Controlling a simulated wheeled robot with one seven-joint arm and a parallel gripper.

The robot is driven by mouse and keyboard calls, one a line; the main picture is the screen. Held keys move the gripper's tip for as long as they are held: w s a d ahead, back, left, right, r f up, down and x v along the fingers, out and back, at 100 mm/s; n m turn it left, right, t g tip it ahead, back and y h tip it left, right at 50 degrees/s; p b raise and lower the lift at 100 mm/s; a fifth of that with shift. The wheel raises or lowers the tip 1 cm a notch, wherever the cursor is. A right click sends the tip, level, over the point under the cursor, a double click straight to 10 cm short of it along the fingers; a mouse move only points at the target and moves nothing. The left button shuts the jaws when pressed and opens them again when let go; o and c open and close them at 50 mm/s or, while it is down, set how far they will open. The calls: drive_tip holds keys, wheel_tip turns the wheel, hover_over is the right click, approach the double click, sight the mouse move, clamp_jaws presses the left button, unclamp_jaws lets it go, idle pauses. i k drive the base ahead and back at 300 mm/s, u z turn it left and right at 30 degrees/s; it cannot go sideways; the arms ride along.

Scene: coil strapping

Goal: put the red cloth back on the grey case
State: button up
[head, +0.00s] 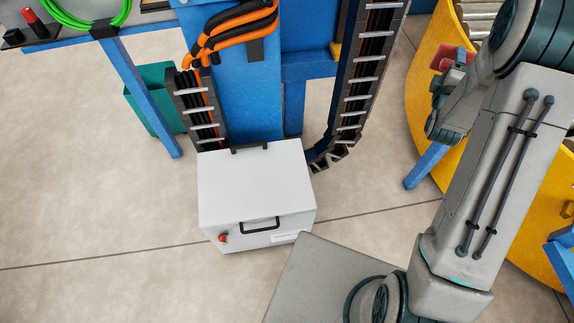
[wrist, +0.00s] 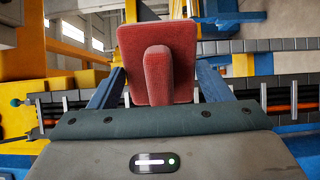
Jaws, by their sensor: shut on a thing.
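The red cloth (wrist: 128,48) shows in the wrist view as a stiff-looking red pad with a raised ridge, between the two fingers of my gripper (wrist: 158,80). My gripper is shut on it. In the head view a small part of the red cloth (head: 438,60) shows at my gripper (head: 452,62), at the upper right beside the yellow curved guard. The grey case (head: 250,183) is a pale box on the floor in the middle, with a black handle and a red knob on its front. Its top is bare, and my gripper is well away from it.
A blue machine frame (head: 247,95) with orange hoses and cable chains (head: 357,85) stands behind the case. A yellow curved guard (head: 424,95) is at the right. A green bin (head: 158,100) stands behind a blue leg at the left. The floor left of the case is clear.

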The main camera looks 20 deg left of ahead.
sight(274, 182)
drive_tip(key=z, duration=0.25)
drive_tip(key=k, duration=0.6)
drive_tip(key=u, duration=1.35)
drive_tip(key=i, duration=0.45)
